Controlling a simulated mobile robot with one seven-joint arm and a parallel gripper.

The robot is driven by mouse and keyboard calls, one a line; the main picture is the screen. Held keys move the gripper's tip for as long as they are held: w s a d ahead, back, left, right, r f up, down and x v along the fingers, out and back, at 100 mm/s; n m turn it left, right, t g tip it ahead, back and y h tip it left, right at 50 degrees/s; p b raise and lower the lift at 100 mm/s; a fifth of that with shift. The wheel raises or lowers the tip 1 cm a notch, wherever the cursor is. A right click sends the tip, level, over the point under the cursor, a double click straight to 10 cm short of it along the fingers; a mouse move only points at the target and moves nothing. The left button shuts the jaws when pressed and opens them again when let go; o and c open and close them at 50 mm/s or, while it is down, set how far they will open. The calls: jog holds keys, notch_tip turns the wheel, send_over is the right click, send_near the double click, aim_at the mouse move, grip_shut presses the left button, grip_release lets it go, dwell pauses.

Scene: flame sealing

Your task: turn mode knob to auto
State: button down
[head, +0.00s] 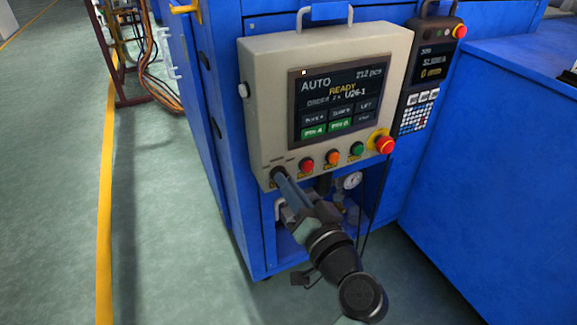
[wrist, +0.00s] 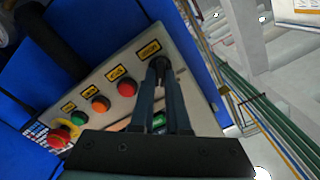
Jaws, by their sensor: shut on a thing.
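The mode knob (head: 278,169) is a small black knob at the lower left corner of the beige control panel (head: 262,75). In the wrist view the knob (wrist: 159,62) shows between the fingertips, below a yellow label. My gripper (head: 281,175) reaches up to the panel from below and is shut on the knob. The two fingers (wrist: 160,72) lie along its sides. The knob's pointer is mostly hidden, so I cannot read its setting there. The panel screen (head: 335,100) shows AUTO and READY.
Red (head: 306,165), orange (head: 333,158) and green (head: 357,149) buttons sit to the right of the knob, with a red emergency stop (head: 384,144) beyond. A gauge (head: 352,181) is below. A keypad unit (head: 418,112) hangs at right.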

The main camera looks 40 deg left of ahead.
jog(key=shift+m+p, duration=0.3)
jog(key=shift+m, duration=0.3)
jog(key=c, duration=0.9)
grip_release()
jog(key=p+v, duration=0.3)
jog(key=v, duration=1)
jog(key=shift+f, duration=0.1)
